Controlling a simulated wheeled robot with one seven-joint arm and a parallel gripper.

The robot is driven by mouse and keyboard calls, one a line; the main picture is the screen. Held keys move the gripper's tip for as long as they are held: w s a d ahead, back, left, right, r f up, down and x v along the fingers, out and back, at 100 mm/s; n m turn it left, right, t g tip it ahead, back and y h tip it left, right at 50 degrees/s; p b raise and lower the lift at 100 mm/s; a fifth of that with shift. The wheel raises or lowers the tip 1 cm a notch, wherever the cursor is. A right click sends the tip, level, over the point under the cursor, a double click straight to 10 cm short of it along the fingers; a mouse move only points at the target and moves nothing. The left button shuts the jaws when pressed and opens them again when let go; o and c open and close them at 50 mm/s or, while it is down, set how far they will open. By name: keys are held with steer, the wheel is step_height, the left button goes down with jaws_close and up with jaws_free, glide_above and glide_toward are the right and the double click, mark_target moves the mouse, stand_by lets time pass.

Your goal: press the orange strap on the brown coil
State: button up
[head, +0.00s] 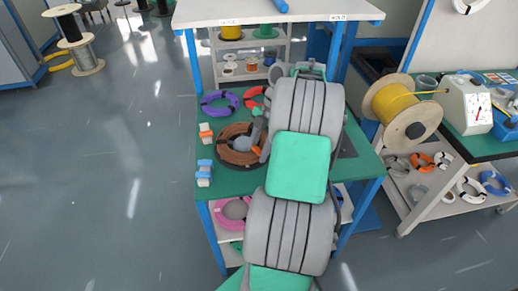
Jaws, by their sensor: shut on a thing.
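The brown coil (227,157) lies flat on the green table top, left of my arm, with a grey round piece (243,144) at its middle. My gripper (258,130) is at the coil's upper right side, partly hidden by my arm. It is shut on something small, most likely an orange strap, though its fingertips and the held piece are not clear. Whether a strap touches the coil cannot be told.
A purple coil (219,102) and a red coil (252,101) lie behind the brown coil. A white shelf (275,12) stands over the back of the table. A yellow cable spool (398,104) and a white machine (465,108) are at the right. The floor at left is open.

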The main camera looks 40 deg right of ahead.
steer(key=o, duration=1.1)
steer(key=shift+c, duration=0.2)
steer(key=shift+r, duration=0.1)
steer(key=shift+w+r+p, duration=0.1)
steer(key=shift+r+p, duration=0.25)
steer(key=shift+p, duration=0.05)
step_height(320, 180, up, 7)
steer(key=p, duration=0.6)
steer(key=shift+r+p, duration=0.1)
steer(key=shift+p, duration=0.25)
